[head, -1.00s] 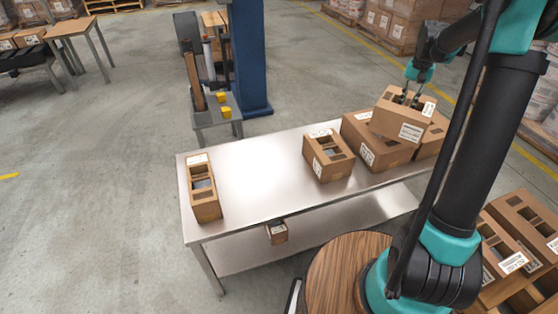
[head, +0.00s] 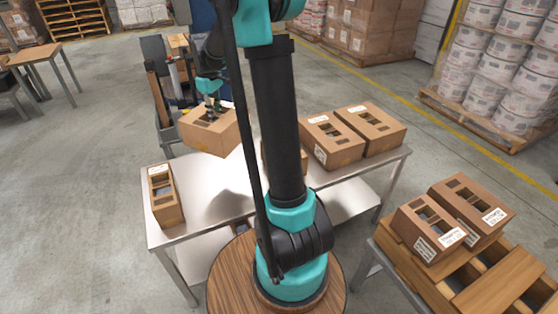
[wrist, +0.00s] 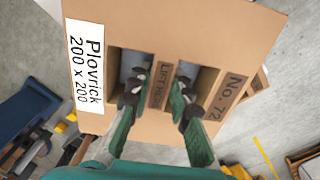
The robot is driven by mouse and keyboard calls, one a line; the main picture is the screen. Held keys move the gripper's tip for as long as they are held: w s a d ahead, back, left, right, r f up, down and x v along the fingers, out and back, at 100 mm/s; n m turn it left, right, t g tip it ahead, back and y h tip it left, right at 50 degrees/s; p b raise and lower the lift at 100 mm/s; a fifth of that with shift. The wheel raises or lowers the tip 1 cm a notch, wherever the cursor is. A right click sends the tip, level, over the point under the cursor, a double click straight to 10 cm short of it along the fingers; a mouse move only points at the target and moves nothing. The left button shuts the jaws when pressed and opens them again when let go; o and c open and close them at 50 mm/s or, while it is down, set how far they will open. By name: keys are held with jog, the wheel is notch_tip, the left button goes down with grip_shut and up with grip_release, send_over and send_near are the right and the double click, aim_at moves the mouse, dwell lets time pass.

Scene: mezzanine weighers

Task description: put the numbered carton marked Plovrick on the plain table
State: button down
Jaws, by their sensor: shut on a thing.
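My gripper (head: 213,104) is shut on the strip marked "LIFT HERE" between two openings of a brown carton (head: 198,136). In the wrist view the gripper (wrist: 158,88) pinches that strip. The carton (wrist: 215,35) there carries a white label reading "Plovrick 200 x 200" and the print "No. 72". It hangs in the air by the far left edge of a steel-topped table (head: 205,185), roughly level. A wood-topped table (head: 38,62) stands farther off at the left, its visible top bare. Which table counts as plain I cannot tell.
On the steel table stand a narrow carton (head: 168,205) at left and two cartons (head: 338,152) (head: 375,140) at right; another is mostly behind my arm. A stand with tools (head: 153,88) is behind the held carton. Two labelled cartons (head: 425,228) (head: 468,207) sit at lower right.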

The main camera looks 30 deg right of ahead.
jog(key=s+n, duration=0.1)
jog(key=n, duration=0.1)
jog(key=s+n, duration=0.2)
jog(key=n, duration=0.1)
jog(key=s+a+n, duration=0.1)
jog(key=n, duration=0.2)
jog(key=shift+s+a+r, duration=0.1)
jog(key=shift+s+r, duration=0.1)
jog(key=shift+s, duration=0.1)
jog(key=shift+s+n, duration=0.6)
jog(key=shift+n, duration=0.5)
notch_tip(320, 180, down, 20)
jog(key=shift+f, duration=0.1)
jog(key=c, duration=1.4)
grip_release()
